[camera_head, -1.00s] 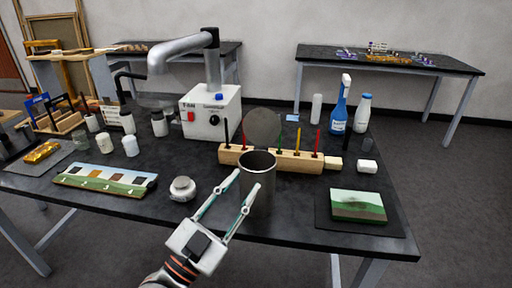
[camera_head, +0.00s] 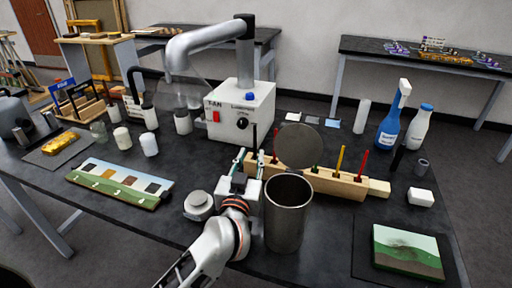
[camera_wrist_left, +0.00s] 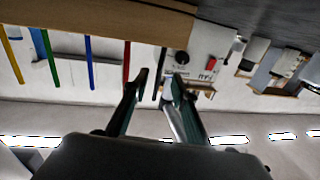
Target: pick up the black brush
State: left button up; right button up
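The black brush (camera_head: 254,137) stands upright at the left end of the wooden brush holder (camera_head: 325,181). My left gripper (camera_head: 249,158) is open and empty at that end, with its fingertips close to the brush. In the upside-down left wrist view, the black brush (camera_wrist_left: 158,76) shows as a thin dark stick in the gap between the open fingers. A red brush (camera_wrist_left: 127,62) is just left of the left-hand finger there. I cannot tell whether a finger touches the black brush. My right gripper is not in view.
A tall metal cup (camera_head: 289,215) stands right of my left gripper, in front of the holder. A small round pot (camera_head: 199,205) is to its left. A white extractor box (camera_head: 241,113) stands behind, and a round grey disc (camera_head: 300,147) is at the holder.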

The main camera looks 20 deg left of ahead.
aim_at(255, 148)
pick_arm(q)
jog(key=w, duration=0.1)
jog(key=w+b, duration=0.1)
jog(key=w, duration=0.3)
jog(key=shift+a+f, duration=0.25)
jog(key=shift+f, duration=0.05)
jog(key=shift+w+a+r+b, duration=0.1)
jog(key=shift+w+b, duration=0.2)
jog(key=shift+w, duration=0.25)
grip_shut()
